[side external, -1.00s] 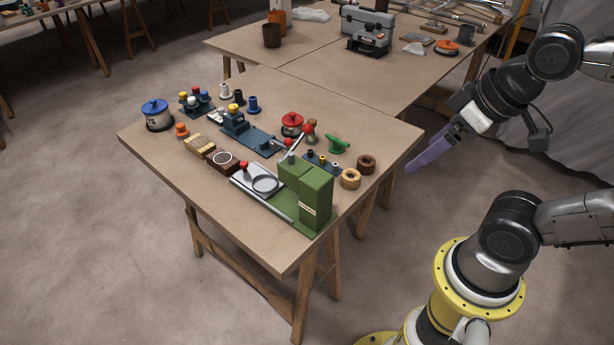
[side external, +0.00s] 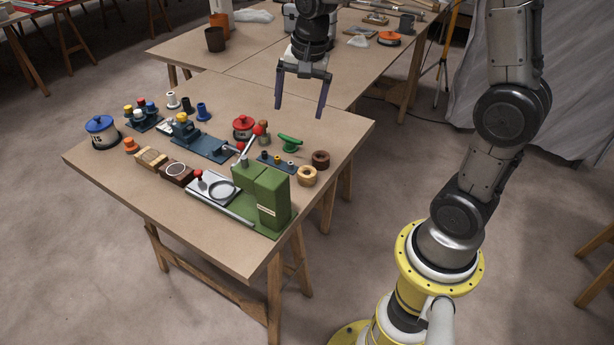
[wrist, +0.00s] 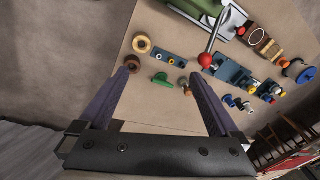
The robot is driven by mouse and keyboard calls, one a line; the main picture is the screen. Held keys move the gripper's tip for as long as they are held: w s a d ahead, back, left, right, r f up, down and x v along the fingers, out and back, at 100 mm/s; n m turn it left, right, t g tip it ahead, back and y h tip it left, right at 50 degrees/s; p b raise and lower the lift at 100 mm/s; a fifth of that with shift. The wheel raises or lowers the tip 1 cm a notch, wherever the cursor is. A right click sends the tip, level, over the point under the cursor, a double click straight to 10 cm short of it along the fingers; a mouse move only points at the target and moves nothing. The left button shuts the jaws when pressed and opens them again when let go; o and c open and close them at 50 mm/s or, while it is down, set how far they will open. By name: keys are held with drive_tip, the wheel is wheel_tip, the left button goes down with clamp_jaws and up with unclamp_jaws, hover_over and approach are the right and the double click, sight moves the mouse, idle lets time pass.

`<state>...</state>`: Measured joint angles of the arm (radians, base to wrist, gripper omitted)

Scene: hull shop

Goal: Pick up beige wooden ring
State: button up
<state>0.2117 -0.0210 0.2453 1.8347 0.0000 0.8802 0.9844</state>
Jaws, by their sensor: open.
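The beige wooden ring (side external: 306,182) lies flat near the table's right edge, just right of the green machine. In the wrist view the ring (wrist: 134,46) is at upper left, beyond my left fingertip. My gripper (side external: 300,112) is open and empty, with its two purple fingers pointing down. It is above the far right part of the table, behind the ring in the side view and clearly apart from it. In the wrist view the gripper (wrist: 160,74) has the green-handled part between and beyond its fingertips.
A dark brown ring (side external: 321,161) lies close beside the beige one. The green machine (side external: 273,195), a small blue block with pegs (side external: 277,163) and a green-handled part (side external: 289,141) stand nearby.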

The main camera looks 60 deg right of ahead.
drive_tip(key=w+d+f+m+g, duration=0.15)
drive_tip(key=d+f, duration=0.25)
drive_tip(key=f, duration=0.4)
hover_over(307, 174)
drive_tip(key=shift+g, duration=0.45)
wheel_tip(307, 174, down, 8)
drive_tip(key=shift+f, duration=3.4)
drive_tip(key=c, duration=1.4)
drive_tip(key=shift+r, duration=0.1)
drive_tip(key=shift+c, duration=0.2)
